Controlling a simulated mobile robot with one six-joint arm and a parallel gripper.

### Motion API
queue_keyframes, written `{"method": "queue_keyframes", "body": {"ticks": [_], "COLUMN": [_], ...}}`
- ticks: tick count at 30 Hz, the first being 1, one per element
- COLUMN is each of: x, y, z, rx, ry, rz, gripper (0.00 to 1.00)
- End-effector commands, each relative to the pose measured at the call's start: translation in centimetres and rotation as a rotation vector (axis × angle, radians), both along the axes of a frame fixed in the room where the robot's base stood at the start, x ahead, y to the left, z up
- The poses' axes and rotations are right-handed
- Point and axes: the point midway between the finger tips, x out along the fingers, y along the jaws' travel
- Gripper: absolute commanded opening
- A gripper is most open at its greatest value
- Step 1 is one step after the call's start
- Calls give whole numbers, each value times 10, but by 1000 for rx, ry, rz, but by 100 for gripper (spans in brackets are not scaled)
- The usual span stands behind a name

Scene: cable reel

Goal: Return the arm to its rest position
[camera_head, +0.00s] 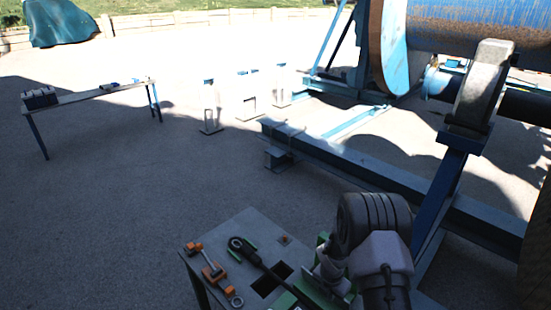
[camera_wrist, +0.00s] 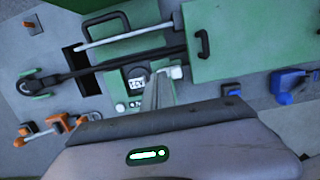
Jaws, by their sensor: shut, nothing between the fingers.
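My arm folds over the lower right of the head view, its dark rounded link nearest the camera. My gripper (camera_wrist: 157,82) shows in the wrist view as narrow grey fingers, shut and empty. In the head view the gripper is mostly hidden behind my own arm. The work table (camera_head: 240,222) has a grey top.
A long black-handled tool (camera_head: 262,262) and orange-and-grey tools (camera_head: 212,270) lie on the work table. A green box (camera_wrist: 240,50) and blue items (camera_wrist: 292,85) show in the wrist view. The cable reel (camera_head: 392,50) and its blue stand are behind. A bench (camera_head: 90,93) stands far left; open ground lies between.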

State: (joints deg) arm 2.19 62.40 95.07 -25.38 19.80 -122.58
Motion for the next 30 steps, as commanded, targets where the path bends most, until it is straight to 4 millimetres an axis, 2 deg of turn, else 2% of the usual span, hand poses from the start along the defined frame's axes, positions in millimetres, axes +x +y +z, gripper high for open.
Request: {"method": "queue_keyframes", "body": {"ticks": [2, 7, 11, 14, 17, 20, 21, 24, 27, 30], "x": [8, 6, -6, -24, -56, -109, -136, -199, -243, -268], "y": [0, 3, 8, 13, 21, 35, 41, 59, 72, 80], "z": [16, 58, 91, 114, 135, 145, 144, 132, 115, 105], "rx": [17, 68, 129, 195, 297, 455, 533, 715, 845, 916], "ry": [-43, -114, -170, -214, -258, -282, -278, -218, -129, -55], "rz": [-134, -437, -696, -928, -1220, -1600, -1768, -2143, -2404, -2555], "gripper": [0, 0, 0, 0, 0, 0, 0, 0, 0, 0]}}
